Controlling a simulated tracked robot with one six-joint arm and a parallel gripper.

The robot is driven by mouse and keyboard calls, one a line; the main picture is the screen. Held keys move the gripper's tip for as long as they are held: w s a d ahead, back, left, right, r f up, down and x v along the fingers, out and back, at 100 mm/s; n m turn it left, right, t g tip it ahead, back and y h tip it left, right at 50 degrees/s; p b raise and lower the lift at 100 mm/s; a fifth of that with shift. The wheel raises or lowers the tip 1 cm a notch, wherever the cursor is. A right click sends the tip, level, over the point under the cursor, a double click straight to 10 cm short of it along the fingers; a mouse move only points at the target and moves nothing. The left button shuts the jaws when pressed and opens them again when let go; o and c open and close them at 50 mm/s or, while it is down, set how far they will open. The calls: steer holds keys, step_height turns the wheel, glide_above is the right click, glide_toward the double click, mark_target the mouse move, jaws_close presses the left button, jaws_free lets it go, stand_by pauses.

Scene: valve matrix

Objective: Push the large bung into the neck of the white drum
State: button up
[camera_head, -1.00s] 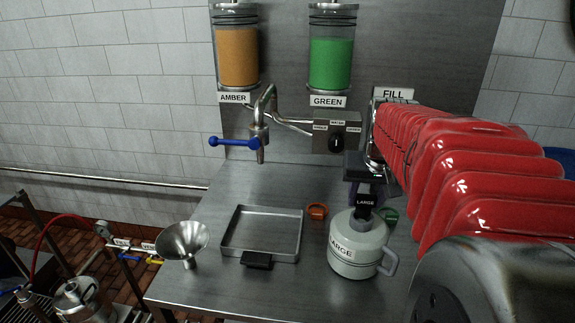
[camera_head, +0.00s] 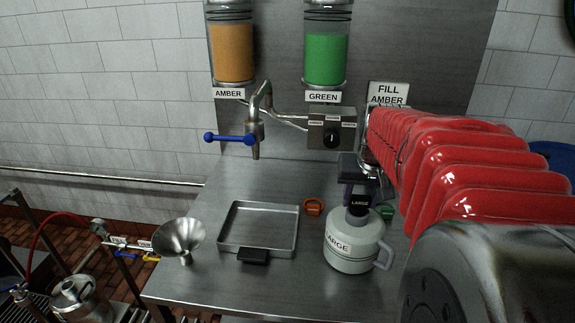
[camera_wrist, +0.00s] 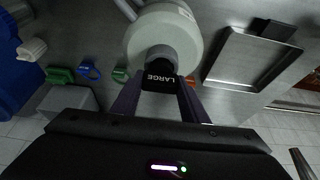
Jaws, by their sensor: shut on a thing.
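The white drum (camera_head: 352,250), labelled LARGE, stands upright on the steel bench with its handle at the right. The large bung (camera_head: 359,204), black with a LARGE label, is at the drum's grey neck. My gripper (camera_head: 358,190) is shut on the bung from behind, its two fingers on either side. In the wrist view the bung (camera_wrist: 160,77) sits between the fingertips, over the neck of the drum (camera_wrist: 165,38). The bung's lower end is hidden, so I cannot tell how deep it sits in the neck.
A metal tray (camera_head: 258,249) and a steel funnel (camera_head: 180,238) are left of the drum. An orange ring-shaped piece (camera_head: 313,207) lies behind it, and a green one (camera_head: 386,211) at its right. The tap with blue handle (camera_head: 230,138) hangs above the bench.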

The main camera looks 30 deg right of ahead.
steer(key=shift+f, duration=0.3)
steer(key=o, duration=1.1)
steer(key=v, duration=1.3)
steer(key=shift+r, duration=0.3)
steer(key=s+a+f+n+y, duration=0.1)
steer(key=a+f, duration=0.3)
steer(key=a, duration=0.4)
steer(key=s+a+f+n+t, duration=0.1)
steer(key=s+a+f+n, duration=0.2)
steer(key=a+f, duration=0.2)
steer(key=s+a+f+n+y, duration=0.1)
steer(key=a+f, duration=0.4)
steer(key=a, duration=0.6)
steer(key=shift+s+a+n+t+y, duration=0.3)
steer(key=shift+s+a+n+t, duration=0.15)
steer(key=shift+n, duration=0.45)
